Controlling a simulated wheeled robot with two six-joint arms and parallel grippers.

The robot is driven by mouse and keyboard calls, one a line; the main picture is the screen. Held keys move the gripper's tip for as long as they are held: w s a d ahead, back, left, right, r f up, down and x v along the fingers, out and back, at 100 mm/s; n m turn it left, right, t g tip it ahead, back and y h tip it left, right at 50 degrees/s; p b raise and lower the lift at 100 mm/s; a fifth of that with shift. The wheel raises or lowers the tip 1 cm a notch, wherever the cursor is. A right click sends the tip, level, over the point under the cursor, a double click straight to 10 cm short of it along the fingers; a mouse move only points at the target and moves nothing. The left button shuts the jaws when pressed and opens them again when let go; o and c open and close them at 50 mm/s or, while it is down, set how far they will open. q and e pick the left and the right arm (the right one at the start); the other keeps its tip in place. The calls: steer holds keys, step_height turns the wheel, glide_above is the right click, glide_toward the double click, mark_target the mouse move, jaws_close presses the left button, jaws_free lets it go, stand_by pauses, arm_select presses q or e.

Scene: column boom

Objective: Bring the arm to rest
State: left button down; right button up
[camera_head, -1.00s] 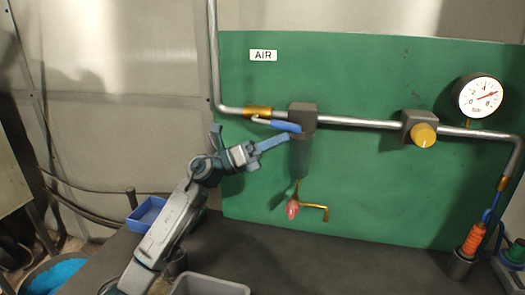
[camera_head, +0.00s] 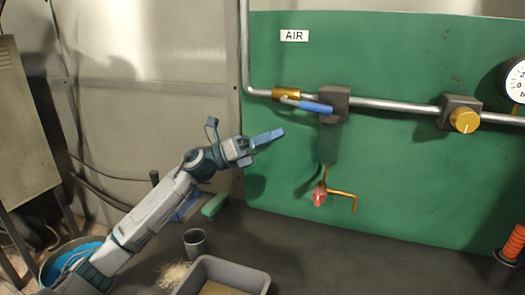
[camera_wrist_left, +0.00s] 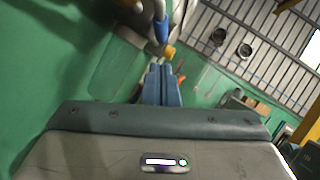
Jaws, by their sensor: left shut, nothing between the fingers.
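My left gripper (camera_head: 268,137) is in front of the green panel in the head view, below and left of the blue valve lever. Its blue fingers are shut with nothing between them, and they point right. They also show closed together at the middle of the left wrist view (camera_wrist_left: 161,86). The arm reaches up from the lower left, over the bench. The gripper looks apart from the pipe and the valve, though the exact depth gap is hard to tell. My right gripper is not in either view.
A pipe with a blue lever (camera_head: 316,107), a grey filter unit (camera_head: 334,104), a yellow knob (camera_head: 465,120) and a gauge (camera_head: 517,80) runs across the panel (camera_head: 420,190). A grey tray (camera_head: 262,277), a dark cup (camera_head: 195,243) and a green-topped block (camera_head: 214,204) stand on the bench. A blue-lined bucket (camera_head: 72,262) is lower left.

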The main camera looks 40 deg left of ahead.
arm_select(q)
steer(key=shift+b+v, duration=0.6)
steer(key=shift+v, duration=0.6)
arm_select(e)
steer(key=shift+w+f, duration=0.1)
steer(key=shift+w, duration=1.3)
